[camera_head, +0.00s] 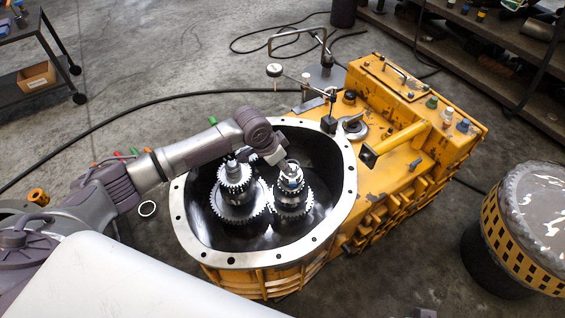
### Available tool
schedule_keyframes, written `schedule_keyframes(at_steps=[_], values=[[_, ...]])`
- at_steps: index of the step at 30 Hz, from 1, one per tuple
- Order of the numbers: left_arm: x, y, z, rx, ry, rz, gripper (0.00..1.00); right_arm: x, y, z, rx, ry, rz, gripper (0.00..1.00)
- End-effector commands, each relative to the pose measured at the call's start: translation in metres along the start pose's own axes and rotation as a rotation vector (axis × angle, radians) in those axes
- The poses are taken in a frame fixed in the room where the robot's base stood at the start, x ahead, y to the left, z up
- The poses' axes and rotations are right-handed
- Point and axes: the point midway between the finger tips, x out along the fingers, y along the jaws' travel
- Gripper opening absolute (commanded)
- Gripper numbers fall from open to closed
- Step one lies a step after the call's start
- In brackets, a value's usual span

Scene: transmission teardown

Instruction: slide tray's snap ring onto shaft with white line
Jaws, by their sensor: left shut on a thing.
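Two geared shafts stand upright in the open housing: the left shaft (232,172) and the right shaft (290,178). I cannot make out a white line on either. My left arm reaches in from the left over the housing rim. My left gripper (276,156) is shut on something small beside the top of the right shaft. The held thing is hidden by the gripper, so I cannot tell whether it is the snap ring or whether it touches the shaft.
The yellow transmission housing (258,258) has a wide bolted rim around the gears. A dial gauge on a stand (275,70) rises behind it. A striped drum (523,232) stands at the right. A shelf (490,35) and a cart (35,80) stand farther back. Cables cross the floor.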

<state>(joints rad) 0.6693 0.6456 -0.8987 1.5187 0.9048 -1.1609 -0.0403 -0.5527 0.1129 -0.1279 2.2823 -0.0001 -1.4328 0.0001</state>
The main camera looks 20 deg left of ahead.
Motion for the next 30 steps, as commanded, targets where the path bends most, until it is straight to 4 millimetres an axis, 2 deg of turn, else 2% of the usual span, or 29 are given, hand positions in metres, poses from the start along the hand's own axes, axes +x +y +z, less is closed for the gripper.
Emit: schedule_keyframes(at_steps=[16, 30], values=[[0.004, 0.0, 0.002, 0.0, 0.0, 0.001, 0.0, 0.0, 0.001, 0.001, -0.005, -0.004, 0.003, 0.4], [0.019, 0.0, 0.008, 0.0, -0.001, 0.0, 0.0, -0.018, 0.002, -0.003, -0.005, 0.01, 0.006, 0.4]])
